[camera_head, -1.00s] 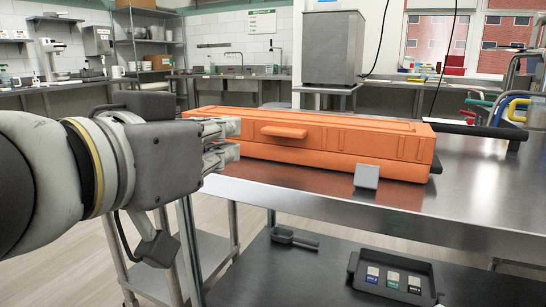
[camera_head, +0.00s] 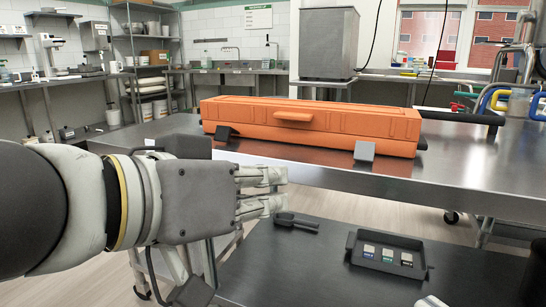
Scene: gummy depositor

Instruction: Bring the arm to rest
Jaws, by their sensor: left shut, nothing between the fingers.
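My left arm comes in from the left in the head view. My left gripper (camera_head: 264,192) points to the right, in front of the steel table's near edge. Its two pale fingers look parallel with a narrow gap at the tips, and nothing is held between them. The gripper touches nothing that I can see.
A long orange case (camera_head: 320,122) lies on the steel table (camera_head: 465,165), with small grey blocks at its front. A lower dark surface (camera_head: 285,265) holds a grey scoop (camera_head: 297,222) and a dark tray (camera_head: 418,270) with small labelled pieces.

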